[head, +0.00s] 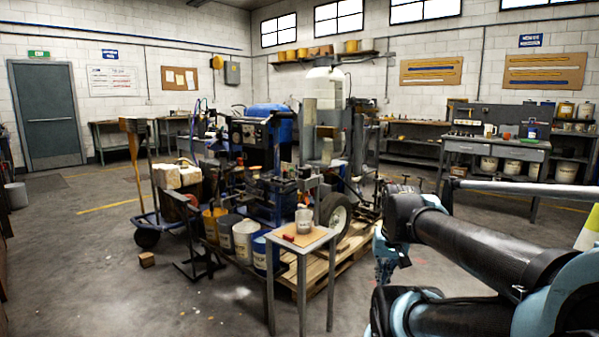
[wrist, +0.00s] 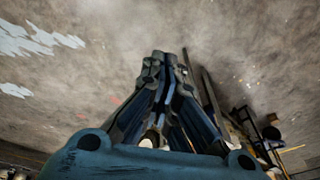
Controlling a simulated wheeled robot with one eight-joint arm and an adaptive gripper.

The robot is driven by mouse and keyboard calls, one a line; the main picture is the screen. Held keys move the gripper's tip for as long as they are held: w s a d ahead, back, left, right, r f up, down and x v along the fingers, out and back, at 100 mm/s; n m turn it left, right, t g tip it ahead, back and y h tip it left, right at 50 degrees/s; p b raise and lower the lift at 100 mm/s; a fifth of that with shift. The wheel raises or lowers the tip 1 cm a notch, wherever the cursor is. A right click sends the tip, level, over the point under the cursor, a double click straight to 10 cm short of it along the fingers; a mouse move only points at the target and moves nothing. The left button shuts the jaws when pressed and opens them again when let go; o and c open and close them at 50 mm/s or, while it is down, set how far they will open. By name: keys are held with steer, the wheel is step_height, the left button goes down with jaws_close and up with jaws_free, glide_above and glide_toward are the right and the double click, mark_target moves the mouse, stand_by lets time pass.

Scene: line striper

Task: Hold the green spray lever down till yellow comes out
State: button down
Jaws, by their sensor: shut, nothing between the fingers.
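The line striper (head: 262,135), a cluttered machine with a blue top and a large black wheel (head: 336,214), stands in the middle of the head view by a wooden pallet (head: 320,268). I cannot make out a green spray lever on it; it is too small or hidden. My gripper (head: 383,280) hangs to the right of the machine, apart from it, pointing down. In the wrist view my gripper (wrist: 165,58) is shut and empty, with its fingertips together over grey floor. No yellow spray shows.
A small table (head: 312,240) with a white cup (head: 304,220) stands before the machine. Several buckets (head: 245,238) are left of it. A workbench (head: 495,150) is at the back right. Open floor (head: 130,290) lies at the front left.

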steer(key=w+a+r+m+t+y, duration=0.1)
steer(key=w+a+r+m+y, duration=0.2)
steer(key=w, duration=1.1)
steer(key=w+a+r+m+t+y, duration=0.1)
steer(key=w+a+r+m+y, duration=0.1)
steer(key=w+a+r+m, duration=0.5)
steer(key=w+a+r+m+t+y, duration=0.1)
steer(key=w+a+r+m+y, duration=0.2)
steer(key=w+r+m, duration=1.2)
steer(key=w+a+r, duration=0.1)
steer(key=w+a, duration=0.2)
steer(key=w, duration=0.3)
steer(key=shift+t+y, duration=0.3)
steer(key=shift+a, duration=0.1)
steer(key=x, duration=1.4)
steer(key=shift+f, duration=0.1)
